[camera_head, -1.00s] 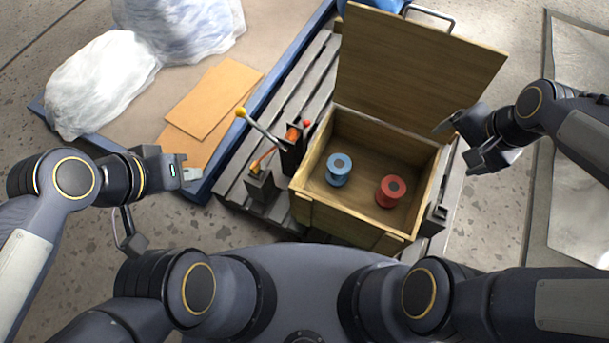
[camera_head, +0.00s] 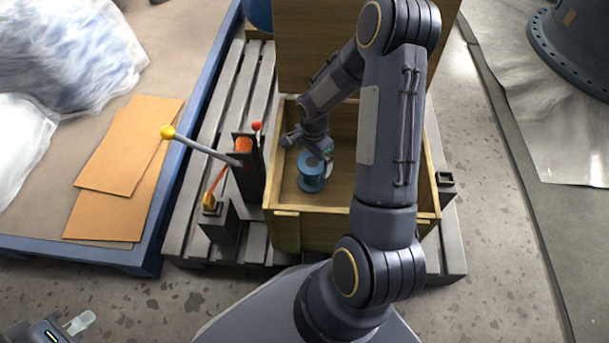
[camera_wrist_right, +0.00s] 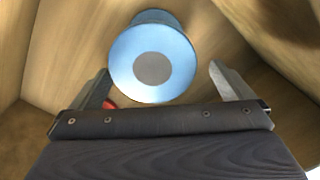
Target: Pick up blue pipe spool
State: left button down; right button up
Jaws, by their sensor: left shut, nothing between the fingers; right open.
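The blue pipe spool (camera_head: 311,174) stands upright inside the open wooden crate (camera_head: 285,228), towards its left side. In the right wrist view the spool's round light-blue flange (camera_wrist_right: 122,62) with a grey centre faces the camera. My right gripper (camera_wrist_right: 160,76) is open, one finger on each side of the spool, with visible gaps. In the head view the right gripper (camera_head: 322,153) is right above the spool. My left gripper (camera_head: 78,322) is shut and empty at the lower left corner, far from the crate.
A red spool (camera_wrist_right: 110,104) shows partly behind the left finger; my arm hides it in the head view. The crate walls and raised lid (camera_head: 308,45) enclose the right gripper. A lever valve fixture (camera_head: 246,170) stands left of the crate on the slatted pallet (camera_head: 196,150).

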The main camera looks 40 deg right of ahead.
jog(key=f+b, duration=0.1)
jog(key=f, duration=0.2)
jog(key=a+f+b, duration=0.1)
jog(key=f, duration=0.1)
jog(key=shift+s+b, duration=0.35)
jog(key=shift+f, duration=0.5)
jog(key=shift+r, duration=0.1)
jog(key=c, duration=1.4)
